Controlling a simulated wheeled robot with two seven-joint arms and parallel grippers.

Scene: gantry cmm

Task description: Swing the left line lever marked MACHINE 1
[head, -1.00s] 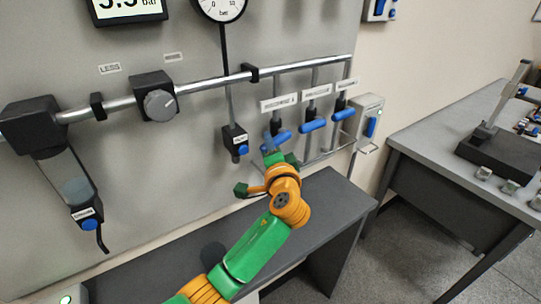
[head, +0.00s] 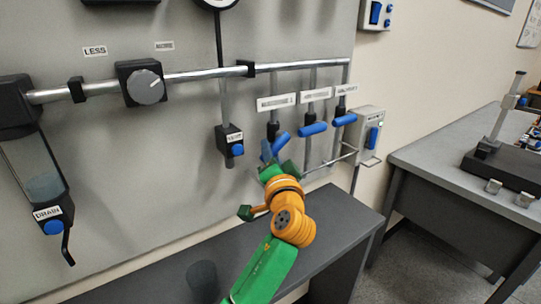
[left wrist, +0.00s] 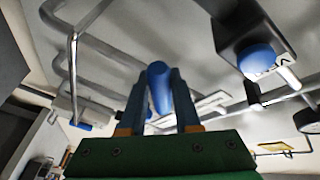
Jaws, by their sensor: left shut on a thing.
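The left line lever (head: 281,144) is a blue handle on the leftmost of three drop lines, under a white label (head: 276,102) that is too blurred to read surely. My left gripper (head: 272,158) is at this lever, its arm reaching up from below. In the left wrist view the blue handle (left wrist: 158,84) stands between the two dark fingers of my left gripper (left wrist: 160,100), which is shut on it. The gripper partly hides the handle's lower end in the head view. My right gripper is not in view.
Two more blue levers, the middle one (head: 312,128) and the right one (head: 345,119), hang close to the right. A black valve with a blue knob (head: 237,150) is close to the left. A grey bench (head: 340,215) lies below. A wall box (head: 368,135) stands right of the levers.

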